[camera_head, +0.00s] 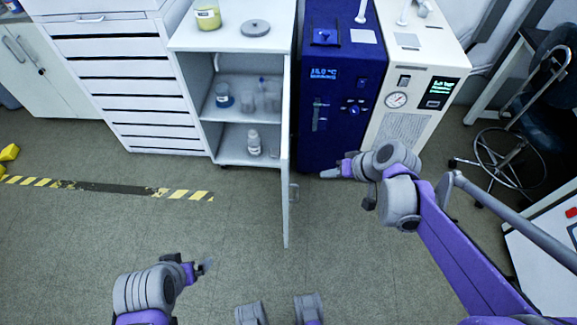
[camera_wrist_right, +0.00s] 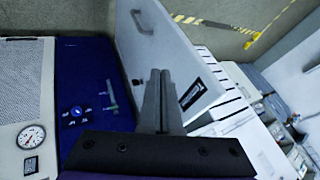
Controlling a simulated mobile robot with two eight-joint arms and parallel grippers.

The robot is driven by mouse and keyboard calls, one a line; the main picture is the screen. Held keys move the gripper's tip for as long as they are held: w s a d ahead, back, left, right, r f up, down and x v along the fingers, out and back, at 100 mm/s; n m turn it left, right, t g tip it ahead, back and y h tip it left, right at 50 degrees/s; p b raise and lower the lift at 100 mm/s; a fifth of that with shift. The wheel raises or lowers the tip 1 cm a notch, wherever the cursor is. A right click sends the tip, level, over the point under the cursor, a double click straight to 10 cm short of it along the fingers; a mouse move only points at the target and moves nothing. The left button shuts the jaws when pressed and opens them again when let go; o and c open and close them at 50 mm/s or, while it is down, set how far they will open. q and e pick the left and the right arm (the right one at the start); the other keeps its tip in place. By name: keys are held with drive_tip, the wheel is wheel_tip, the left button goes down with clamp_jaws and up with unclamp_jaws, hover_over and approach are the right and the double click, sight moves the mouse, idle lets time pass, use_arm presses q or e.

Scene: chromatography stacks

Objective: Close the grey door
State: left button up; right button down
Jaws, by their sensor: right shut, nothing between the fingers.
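The grey door (camera_head: 286,150) of the cabinet (camera_head: 237,163) stands open, pointing out toward me and seen nearly edge-on. Its handle (camera_head: 293,192) is on its right-hand face. My right gripper (camera_head: 325,173) is shut and empty, to the right of the door, with a gap between them in the head view. In the right wrist view the shut fingers (camera_wrist_right: 157,78) overlap the door's outer face (camera_wrist_right: 178,58), and its handle (camera_wrist_right: 142,22) shows beyond them; contact cannot be told there. My left gripper (camera_head: 204,267) is low at left, away from the door, too small to read.
The open cabinet has shelves with bottles (camera_head: 254,142) and glassware. A blue instrument (camera_head: 330,130) and a white one with a gauge (camera_head: 410,125) stand right of the door. White drawers (camera_head: 150,90) stand left. The floor (camera_head: 240,225) before the cabinet is clear.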

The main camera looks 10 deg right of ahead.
drive_tip(key=w+a+f+b, duration=0.2)
drive_tip(key=w+a+f, duration=0.3)
drive_tip(key=a+f, duration=0.2)
drive_tip(key=shift+w+a+f+b, duration=0.2)
drive_tip(key=shift+f+b, duration=0.15)
drive_tip(key=shift+f, duration=0.1)
drive_tip(key=shift+a, duration=0.15)
